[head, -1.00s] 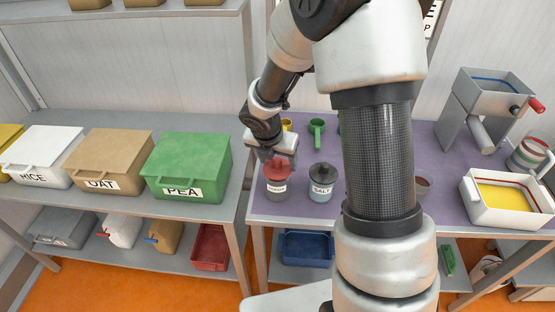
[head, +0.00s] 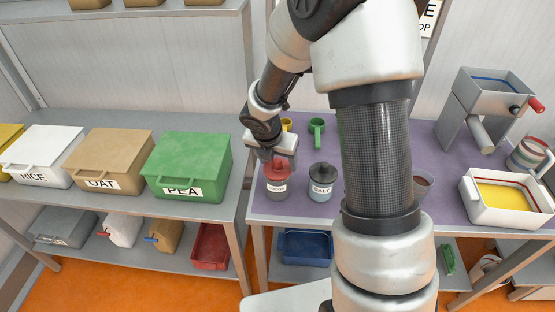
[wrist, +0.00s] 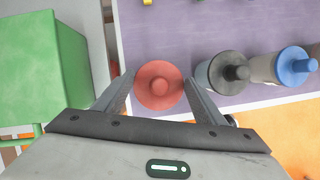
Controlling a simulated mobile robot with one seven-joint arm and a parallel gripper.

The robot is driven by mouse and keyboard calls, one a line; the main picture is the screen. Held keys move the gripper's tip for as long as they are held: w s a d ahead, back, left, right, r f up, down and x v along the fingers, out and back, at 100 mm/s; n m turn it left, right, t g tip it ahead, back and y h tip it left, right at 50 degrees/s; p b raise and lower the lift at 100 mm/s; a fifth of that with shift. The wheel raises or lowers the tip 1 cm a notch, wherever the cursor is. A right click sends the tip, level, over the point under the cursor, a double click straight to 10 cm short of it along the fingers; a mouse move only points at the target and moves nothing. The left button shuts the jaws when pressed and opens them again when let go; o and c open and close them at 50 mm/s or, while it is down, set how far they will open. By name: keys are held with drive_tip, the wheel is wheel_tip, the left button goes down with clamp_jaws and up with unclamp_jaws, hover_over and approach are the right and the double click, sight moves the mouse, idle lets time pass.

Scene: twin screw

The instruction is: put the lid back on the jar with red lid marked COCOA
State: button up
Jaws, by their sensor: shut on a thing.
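The jar with the red lid (head: 277,188) stands near the front left of the purple table; its label is too small to read. The red lid (head: 278,169) sits at the jar's top, and I cannot tell whether it is seated fully. It also shows from above in the wrist view (wrist: 159,86), round with a knob in the middle. My gripper (head: 278,158) is over the jar, pointing down. In the wrist view its two fingers (wrist: 158,95) stand on either side of the lid, shut on it. The jar body is hidden below the lid there.
A dark-lidded jar marked SALT (head: 322,182) stands close to the right, with a blue-lidded jar (wrist: 285,68) beyond it. A green PEA box (head: 188,165) is on the shelf to the left.

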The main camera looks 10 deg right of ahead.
drive_tip(key=o, duration=1.5)
drive_tip(key=shift+c, duration=0.2)
drive_tip(key=shift+r+p, duration=3.5)
drive_tip(key=shift+p, duration=0.1)
clamp_jaws()
